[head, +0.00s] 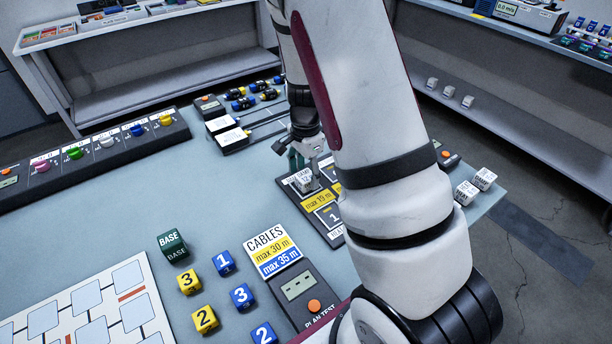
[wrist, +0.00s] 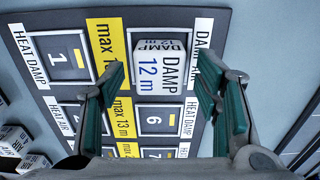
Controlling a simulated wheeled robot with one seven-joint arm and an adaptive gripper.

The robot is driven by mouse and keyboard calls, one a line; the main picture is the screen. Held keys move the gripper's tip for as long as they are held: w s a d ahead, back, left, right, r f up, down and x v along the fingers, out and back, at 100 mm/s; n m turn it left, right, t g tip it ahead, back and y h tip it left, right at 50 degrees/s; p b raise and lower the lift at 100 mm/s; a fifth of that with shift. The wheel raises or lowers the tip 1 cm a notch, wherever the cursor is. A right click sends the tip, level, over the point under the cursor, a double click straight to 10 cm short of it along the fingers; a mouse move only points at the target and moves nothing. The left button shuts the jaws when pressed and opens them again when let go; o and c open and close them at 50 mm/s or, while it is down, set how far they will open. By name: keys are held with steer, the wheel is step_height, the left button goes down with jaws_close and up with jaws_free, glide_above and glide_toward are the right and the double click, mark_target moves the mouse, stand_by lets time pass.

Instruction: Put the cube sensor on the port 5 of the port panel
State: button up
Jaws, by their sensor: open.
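In the head view my gripper (head: 304,158) is just above the cube (head: 304,182), at the panel's far end; my arm hides part of the panel (head: 287,187).
Two white cubes (head: 475,187) stand at the table's right edge. A knob panel (head: 90,152) is at left. The table's middle left (head: 130,200) is clear.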

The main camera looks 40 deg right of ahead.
mark_target(306, 175)
step_height(306, 175, up, 10)
steer(key=p, duration=0.1)
steer(key=s+a+r+n+t+y, duration=0.1)
steer(key=s+a+r+n, duration=0.35)
steer(key=r, duration=0.25)
steer(key=s+a+r+n+t, duration=0.1)
steer(key=s+a+r+n, duration=0.3)
steer(key=a+r, duration=0.15)
steer(key=s+a+r+n+t, duration=0.1)
steer(key=s+a+r+n, duration=0.1)
steer(key=s+n, duration=0.2)
steer(key=s+a+r+n+h, duration=0.1)
steer(key=s+n, duration=0.4)
steer(key=s, duration=0.6)
step_height(306, 175, up, 3)
steer(key=shift+a+f+t, duration=0.15)
steer(key=shift+a+t, duration=0.25)
steer(key=shift+a, duration=0.1)
steer(key=shift+n, duration=0.25)
